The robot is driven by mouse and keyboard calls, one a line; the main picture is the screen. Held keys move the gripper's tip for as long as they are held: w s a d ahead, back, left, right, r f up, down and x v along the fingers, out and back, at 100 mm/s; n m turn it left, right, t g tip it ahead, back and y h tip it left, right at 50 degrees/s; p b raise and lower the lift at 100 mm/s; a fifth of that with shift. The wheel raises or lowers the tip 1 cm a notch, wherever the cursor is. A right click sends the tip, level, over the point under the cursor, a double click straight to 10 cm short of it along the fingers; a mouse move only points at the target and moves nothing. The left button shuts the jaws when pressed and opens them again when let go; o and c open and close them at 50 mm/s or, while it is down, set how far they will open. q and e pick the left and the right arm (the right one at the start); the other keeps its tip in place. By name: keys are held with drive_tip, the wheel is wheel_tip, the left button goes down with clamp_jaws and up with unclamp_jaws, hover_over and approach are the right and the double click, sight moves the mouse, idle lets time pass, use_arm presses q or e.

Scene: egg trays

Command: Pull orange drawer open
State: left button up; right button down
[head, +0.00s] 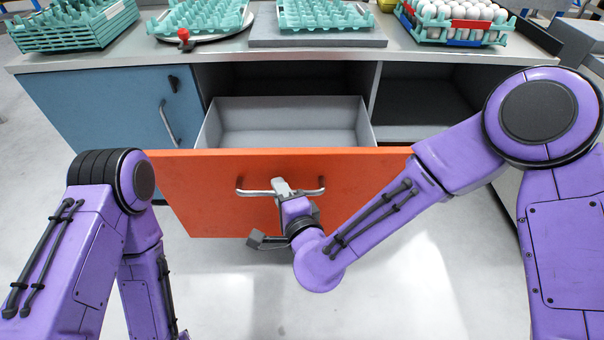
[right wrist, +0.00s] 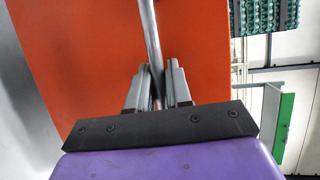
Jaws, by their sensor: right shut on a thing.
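The orange drawer (head: 205,205) is pulled out from the counter, and its grey inside (head: 285,125) shows empty. Its metal bar handle (head: 312,192) is on the front. My right gripper (head: 281,187) is shut on the handle near its middle. In the right wrist view the two fingers (right wrist: 157,85) close around the handle bar (right wrist: 150,35), with the orange front (right wrist: 90,60) behind. My left arm is at the left of the head view, and its gripper is out of view.
The counter top (head: 225,55) holds teal egg trays (head: 75,25) and a tray of white eggs (head: 455,22) at the right. A blue cabinet door (head: 110,105) is left of the drawer. An open shelf space (head: 425,100) is to its right. The floor in front is clear.

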drive_tip(key=shift+s, duration=0.55)
drive_tip(key=c, duration=1.4)
unclamp_jaws()
drive_tip(key=p+v, duration=0.4)
drive_tip(key=v, duration=0.6)
drive_tip(key=shift+s, duration=0.25)
drive_tip(key=shift+d, duration=0.1)
